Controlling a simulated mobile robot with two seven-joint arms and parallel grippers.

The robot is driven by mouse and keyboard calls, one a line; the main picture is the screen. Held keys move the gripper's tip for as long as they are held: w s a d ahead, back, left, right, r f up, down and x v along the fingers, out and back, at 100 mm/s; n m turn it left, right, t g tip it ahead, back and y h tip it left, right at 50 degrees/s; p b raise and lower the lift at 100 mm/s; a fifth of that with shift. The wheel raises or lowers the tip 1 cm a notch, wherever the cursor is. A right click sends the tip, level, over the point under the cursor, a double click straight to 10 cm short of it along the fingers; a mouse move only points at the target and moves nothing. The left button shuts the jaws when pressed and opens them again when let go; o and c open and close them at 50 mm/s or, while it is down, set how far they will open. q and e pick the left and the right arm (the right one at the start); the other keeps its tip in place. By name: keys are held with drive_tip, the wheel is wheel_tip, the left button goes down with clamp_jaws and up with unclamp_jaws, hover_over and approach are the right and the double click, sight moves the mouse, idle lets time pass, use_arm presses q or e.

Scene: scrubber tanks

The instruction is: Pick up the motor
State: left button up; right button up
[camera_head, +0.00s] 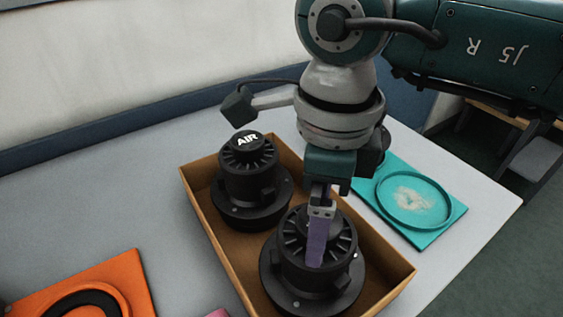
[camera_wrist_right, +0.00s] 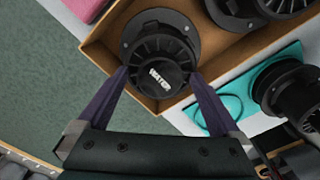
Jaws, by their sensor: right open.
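Two black finned motors stand upright in a cardboard box (camera_head: 215,240). The rear one (camera_head: 248,185) has a cap marked AIR. The front one (camera_head: 290,270) is marked WATER in the right wrist view (camera_wrist_right: 160,50). My right gripper (camera_head: 317,240) points down over the WATER motor and partly hides its top in the head view. In the right wrist view its purple fingers (camera_wrist_right: 159,76) are spread, one on either side of the motor's cap. Whether they touch it cannot be told. My left gripper is not in view.
A teal plate (camera_head: 455,211) with a round ring lies right of the box. Another black motor-like unit (camera_wrist_right: 292,92) stands by the teal plate. An orange plate (camera_head: 130,275) lies at the front left. The grey table (camera_head: 110,200) is clear left of the box.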

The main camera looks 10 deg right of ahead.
clamp_jaws()
idle(0.8)
drive_tip(key=shift+r, duration=0.15)
